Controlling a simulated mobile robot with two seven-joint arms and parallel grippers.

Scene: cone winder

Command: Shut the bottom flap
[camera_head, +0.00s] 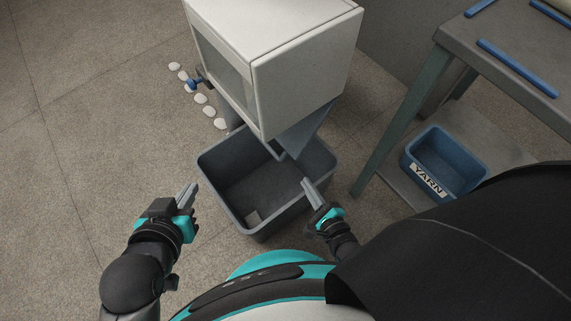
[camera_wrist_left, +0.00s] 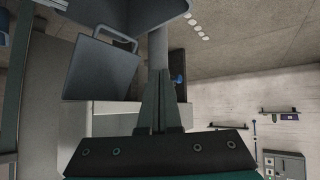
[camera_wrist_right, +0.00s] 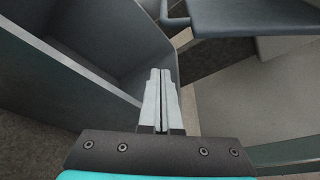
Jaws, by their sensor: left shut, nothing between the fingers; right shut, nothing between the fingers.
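The bottom flap (camera_head: 308,128) is a grey-blue panel hanging open and slanted below the white machine box (camera_head: 300,60). In the left wrist view the flap (camera_wrist_left: 102,70) shows with a bar handle (camera_wrist_left: 117,38) along one edge. In the right wrist view the flap (camera_wrist_right: 255,18) and part of its handle (camera_wrist_right: 174,22) are at the top. My left gripper (camera_head: 190,188) is shut and empty, left of the bin. My right gripper (camera_head: 306,184) is shut and empty near the bin's right front rim, apart from the flap.
A grey open bin (camera_head: 218,192) stands under the machine. A blue YARN crate (camera_head: 430,182) sits on the lower shelf of the table (camera_head: 510,60) at right. Several white discs (camera_head: 201,98) lie on the floor at left. The floor further left is clear.

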